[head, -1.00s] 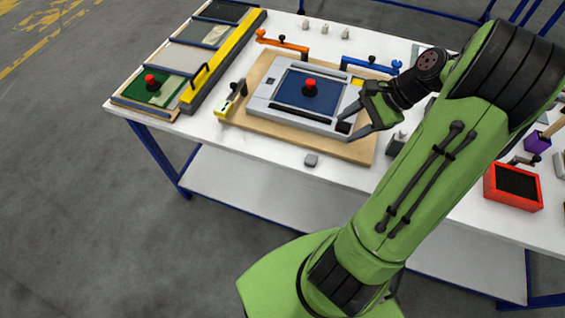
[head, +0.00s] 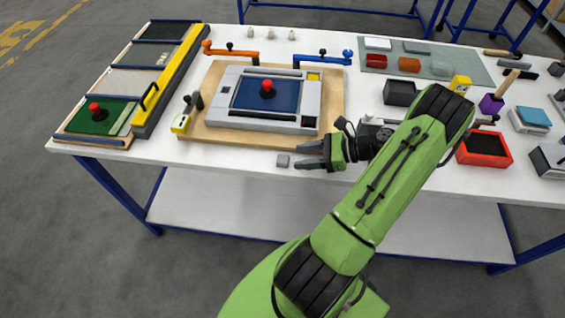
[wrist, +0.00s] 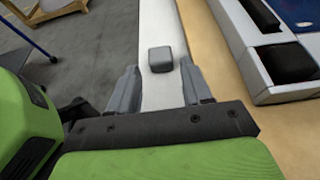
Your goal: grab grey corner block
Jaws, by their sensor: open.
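The grey corner block (head: 283,160) is a small grey block lying on the white table near its front edge, in front of the wooden board. In the wrist view the block (wrist: 160,59) lies ahead of the fingertips, roughly midway between them. My gripper (head: 306,157) is open and low over the table, just right of the block, with its fingers pointing left toward it. In the wrist view both fingers of my gripper (wrist: 160,80) show apart, with nothing between them.
A wooden board (head: 190,131) carries a grey fixture (head: 226,110) with a blue panel and red knob, close behind the block. A yellow-ended clamp (head: 181,122) stands at the board's left. A red bin (head: 484,149) is at right. The table's front edge is close to the block.

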